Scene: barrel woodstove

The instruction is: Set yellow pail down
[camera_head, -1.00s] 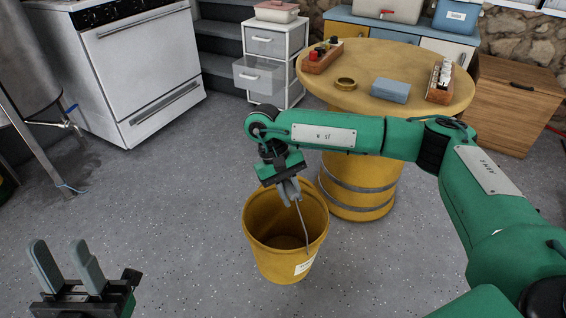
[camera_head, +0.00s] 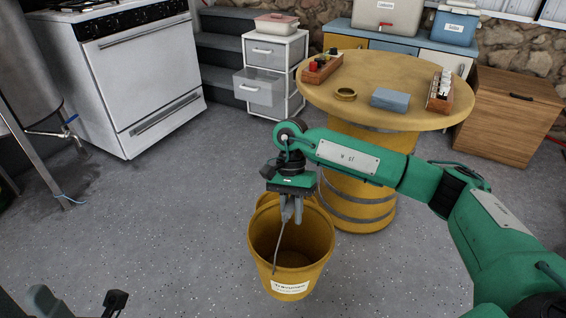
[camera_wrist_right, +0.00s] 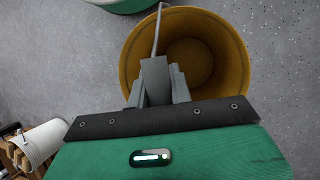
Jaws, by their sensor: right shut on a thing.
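The yellow pail (camera_head: 291,262) is empty and upright in the head view, with a white label on its front. My right gripper (camera_head: 291,215) is over the pail's mouth and shut on its thin grey wire handle. I cannot tell whether the pail's bottom touches the floor. In the right wrist view the pail (camera_wrist_right: 225,45) opens beneath the shut right gripper (camera_wrist_right: 158,80), with the handle running up from the fingers. My left gripper (camera_head: 45,302) shows only in part at the bottom left corner; its opening is cut off.
A round yellow barrel table (camera_head: 440,112) stands just behind the pail, holding wooden racks, a ring and a blue block. A white stove (camera_head: 145,75), a drawer unit (camera_head: 270,80) and a wooden box (camera_head: 510,115) stand further back. Grey floor (camera_head: 150,215) is clear at left.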

